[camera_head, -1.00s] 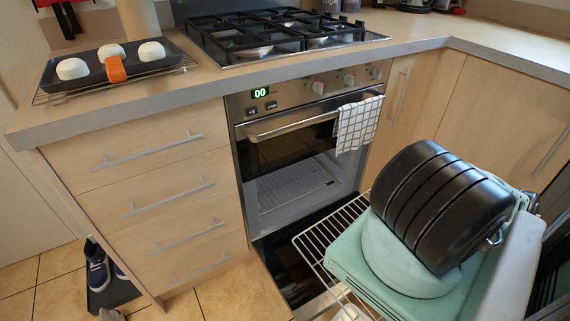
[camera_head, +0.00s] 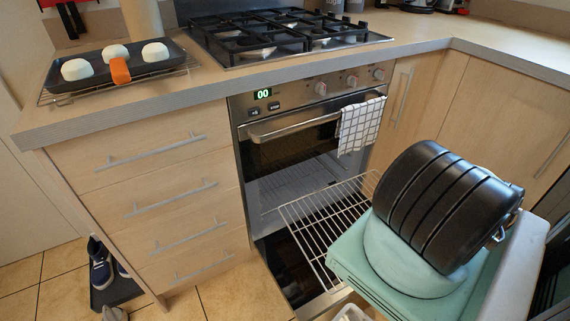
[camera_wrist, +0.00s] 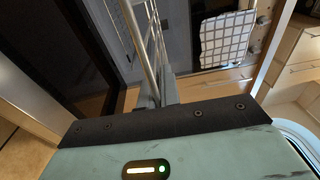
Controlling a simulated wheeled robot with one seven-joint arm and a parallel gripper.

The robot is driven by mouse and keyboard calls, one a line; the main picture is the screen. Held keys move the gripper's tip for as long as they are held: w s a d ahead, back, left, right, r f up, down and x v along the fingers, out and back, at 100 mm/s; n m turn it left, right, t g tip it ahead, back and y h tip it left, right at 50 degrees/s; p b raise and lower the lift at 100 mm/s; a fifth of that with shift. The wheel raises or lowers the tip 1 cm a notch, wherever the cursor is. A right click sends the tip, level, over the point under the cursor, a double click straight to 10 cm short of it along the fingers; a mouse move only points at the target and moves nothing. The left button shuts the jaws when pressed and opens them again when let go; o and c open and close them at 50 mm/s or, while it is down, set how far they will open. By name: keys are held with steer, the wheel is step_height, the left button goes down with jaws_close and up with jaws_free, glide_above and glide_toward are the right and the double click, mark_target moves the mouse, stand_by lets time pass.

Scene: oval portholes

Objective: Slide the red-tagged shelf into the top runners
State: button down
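A wire shelf (camera_head: 322,222) is held out level in front of the open oven cavity (camera_head: 285,190), above the lowered dark door (camera_head: 283,268). I see no red tag on it. Its far edge overlaps the opening in the head view; I cannot tell whether it has entered. In the wrist view its bars (camera_wrist: 143,50) run away from my gripper (camera_wrist: 158,92), whose grey fingers are closed at its near bar. The head view hides my gripper behind my arm. Another rack (camera_head: 305,180) shows inside the cavity. The runners are too faint to tell apart.
A checked towel (camera_head: 360,124) hangs from the oven handle (camera_head: 290,127), above the right side of the opening. Drawers (camera_head: 165,200) stand left of the oven, cupboards (camera_head: 505,125) right. A tray with white pieces (camera_head: 85,83) is on the counter. Shoes (camera_head: 100,265) are at lower left.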

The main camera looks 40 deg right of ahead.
steer(key=w+a+r+m, duration=0.1)
steer(key=w+a, duration=0.1)
steer(key=w, duration=0.2)
steer(key=w+a+r+m, duration=0.2)
steer(key=w+a, duration=0.1)
steer(key=w+a+r+m+g+h, duration=0.1)
steer(key=w+a+r, duration=0.1)
steer(key=w, duration=0.2)
steer(key=shift+w+a+m, duration=0.2)
steer(key=shift+w+m, duration=0.1)
steer(key=shift+m, duration=0.1)
steer(key=n+p, duration=0.1)
steer(key=n, duration=0.2)
steer(key=shift+n, duration=0.4)
steer(key=shift+s+n+t+y, duration=0.1)
steer(key=shift+n+t+y, duration=0.4)
steer(key=shift+n+y, duration=0.25)
